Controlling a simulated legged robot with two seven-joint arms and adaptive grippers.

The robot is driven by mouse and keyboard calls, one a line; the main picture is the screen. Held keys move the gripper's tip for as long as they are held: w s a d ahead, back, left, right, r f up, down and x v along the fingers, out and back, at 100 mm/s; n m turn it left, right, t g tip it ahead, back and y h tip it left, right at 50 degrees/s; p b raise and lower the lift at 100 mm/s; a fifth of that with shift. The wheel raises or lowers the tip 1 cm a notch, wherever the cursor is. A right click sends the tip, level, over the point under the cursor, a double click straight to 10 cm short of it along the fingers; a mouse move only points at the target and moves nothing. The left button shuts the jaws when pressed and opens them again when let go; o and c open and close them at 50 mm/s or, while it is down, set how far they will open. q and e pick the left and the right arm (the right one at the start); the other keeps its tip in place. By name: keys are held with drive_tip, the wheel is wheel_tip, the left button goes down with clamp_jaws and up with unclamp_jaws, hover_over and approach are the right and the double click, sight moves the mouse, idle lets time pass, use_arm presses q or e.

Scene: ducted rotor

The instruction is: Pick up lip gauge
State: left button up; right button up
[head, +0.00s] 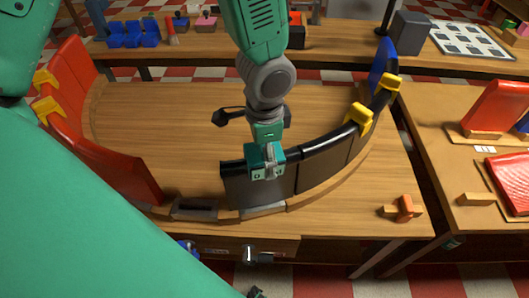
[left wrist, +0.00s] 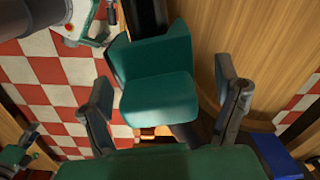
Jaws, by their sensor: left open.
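The lip gauge (head: 256,158) is a small teal block seated on the black top edge of the curved duct wall (head: 312,168), near the wall's left end. In the left wrist view the lip gauge (left wrist: 158,98) shows as a teal L-shaped block with the dark lip running beneath it. My left gripper (head: 267,138) hangs right over it in the head view. Its two dark fingers stand apart, one on each side of the gauge in the left wrist view, with gaps showing. Exact finger depth is hard to judge. My right gripper is not clearly seen.
Yellow clamps (head: 359,117) sit on the wall to the right. Red curved panels (head: 110,170) with yellow clamps stand at the left. A small orange-and-wood piece (head: 404,208) lies front right. A side table (head: 440,120) is at the right.

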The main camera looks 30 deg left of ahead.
use_arm(q)
drive_tip(key=shift+s+d+r, duration=0.1)
drive_tip(key=shift+c, duration=0.8)
drive_tip(key=shift+d, duration=0.15)
drive_tip(key=c, duration=1.3)
wheel_tip(320, 180, up, 10)
drive_tip(key=shift+r+p, duration=0.1)
drive_tip(key=shift+p, duration=0.5)
wheel_tip(320, 180, up, 5)
drive_tip(key=p, duration=0.5)
